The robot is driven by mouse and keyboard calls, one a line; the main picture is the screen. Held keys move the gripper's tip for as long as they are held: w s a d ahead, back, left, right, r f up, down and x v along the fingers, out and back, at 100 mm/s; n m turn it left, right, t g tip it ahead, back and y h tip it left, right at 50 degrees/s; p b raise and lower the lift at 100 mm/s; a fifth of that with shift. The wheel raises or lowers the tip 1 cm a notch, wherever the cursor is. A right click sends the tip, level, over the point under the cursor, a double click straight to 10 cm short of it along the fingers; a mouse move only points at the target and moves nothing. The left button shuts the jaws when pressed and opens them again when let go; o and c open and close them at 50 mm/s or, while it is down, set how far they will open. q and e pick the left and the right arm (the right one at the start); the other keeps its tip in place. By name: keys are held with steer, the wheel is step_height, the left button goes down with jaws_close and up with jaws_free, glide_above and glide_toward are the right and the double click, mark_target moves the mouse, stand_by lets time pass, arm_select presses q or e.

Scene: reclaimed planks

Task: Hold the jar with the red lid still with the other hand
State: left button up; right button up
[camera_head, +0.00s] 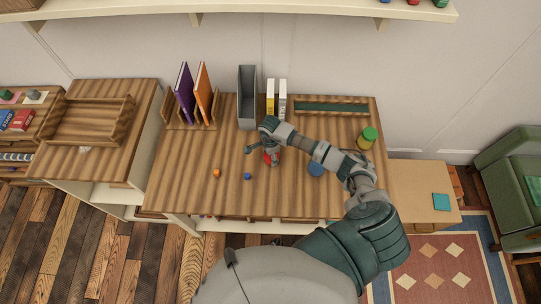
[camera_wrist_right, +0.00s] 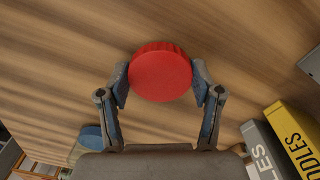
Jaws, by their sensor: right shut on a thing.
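The jar with the red lid (camera_head: 270,159) stands on the wooden table, mostly hidden under my right gripper (camera_head: 262,152) in the head view. In the right wrist view its round red lid (camera_wrist_right: 160,73) sits between the two fingers of my right gripper (camera_wrist_right: 161,85). The fingers touch the lid from both sides, so the gripper is shut on the jar. The jar's body below the lid is hidden. My left gripper is not in view.
A green-lidded jar (camera_head: 368,135) and a blue round thing (camera_head: 316,169) are to the right. Small orange (camera_head: 217,173) and blue (camera_head: 248,176) objects lie in front. Behind stand a grey holder (camera_head: 247,98), yellow (camera_head: 270,97) and white boxes, and books (camera_head: 203,93). The front left tabletop is clear.

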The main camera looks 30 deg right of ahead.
steer(key=shift+f, duration=0.2)
steer(key=o, duration=1.3)
steer(key=shift+f, duration=0.1)
step_height(320, 180, up, 12)
steer(key=shift+w+r+b, duration=0.1)
steer(key=shift+b, duration=0.2)
